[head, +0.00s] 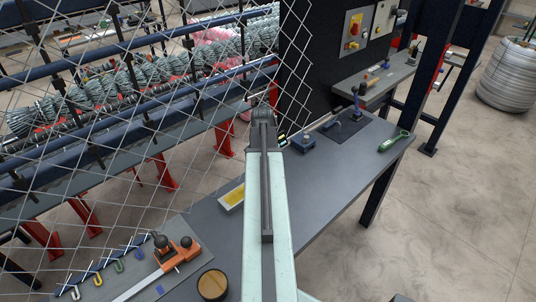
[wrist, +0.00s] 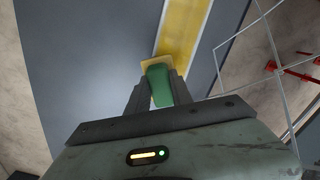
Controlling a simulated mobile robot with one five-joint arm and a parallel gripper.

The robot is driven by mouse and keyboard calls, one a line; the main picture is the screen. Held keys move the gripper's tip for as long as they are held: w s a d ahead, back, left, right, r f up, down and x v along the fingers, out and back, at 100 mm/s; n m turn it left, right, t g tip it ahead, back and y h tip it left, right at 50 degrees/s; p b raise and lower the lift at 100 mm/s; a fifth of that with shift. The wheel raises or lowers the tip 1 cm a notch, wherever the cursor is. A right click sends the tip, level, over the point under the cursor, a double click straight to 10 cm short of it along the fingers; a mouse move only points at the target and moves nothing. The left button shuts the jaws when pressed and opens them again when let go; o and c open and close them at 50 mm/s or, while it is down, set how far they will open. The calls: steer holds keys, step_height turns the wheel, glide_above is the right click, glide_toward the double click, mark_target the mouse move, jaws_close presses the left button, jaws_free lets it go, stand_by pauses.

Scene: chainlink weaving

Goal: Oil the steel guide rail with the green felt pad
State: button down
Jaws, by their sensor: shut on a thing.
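The green felt pad (wrist: 160,84) is between the fingers of my gripper (wrist: 158,80) in the wrist view. Its block is green, with a yellowish-tan layer at its far end. That end overlaps the near part of a shallow pale-rimmed tray with a yellow inside (wrist: 178,30); I cannot tell whether they touch. In the head view the tray (head: 232,197) lies on the bench just left of my arm, which hides the pad and my fingertips. A pale steel bar (head: 140,287) with an orange slider lies at the lower left; it may be the guide rail.
A round tan-topped container (head: 212,285) stands at the front. Coloured hooks (head: 97,279) lie at the lower left. Wire mesh (head: 60,180) hangs at the left.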

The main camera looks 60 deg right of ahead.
steer(key=shift+w+a, duration=0.1)
steer(key=shift+a, duration=0.3)
steer(key=shift+w+d, duration=0.15)
steer(key=shift+d, duration=0.05)
steer(key=shift+s+d, duration=0.25)
steer(key=shift+d, duration=0.65)
steer(key=shift+s+d, duration=0.25)
steer(key=shift+d, duration=0.6)
steer(key=shift+s+r+p, duration=0.2)
steer(key=shift+r+p, duration=0.8)
step_height(320, 180, up, 6)
steer(key=p, duration=0.5)
steer(key=shift+f, duration=0.25)
steer(key=shift+f, duration=0.1)
steer(key=f+b, duration=0.4)
steer(key=a+f+b, duration=0.1)
steer(key=f+b, duration=0.1)
steer(key=f, duration=0.1)
steer(key=shift+b, duration=0.3)
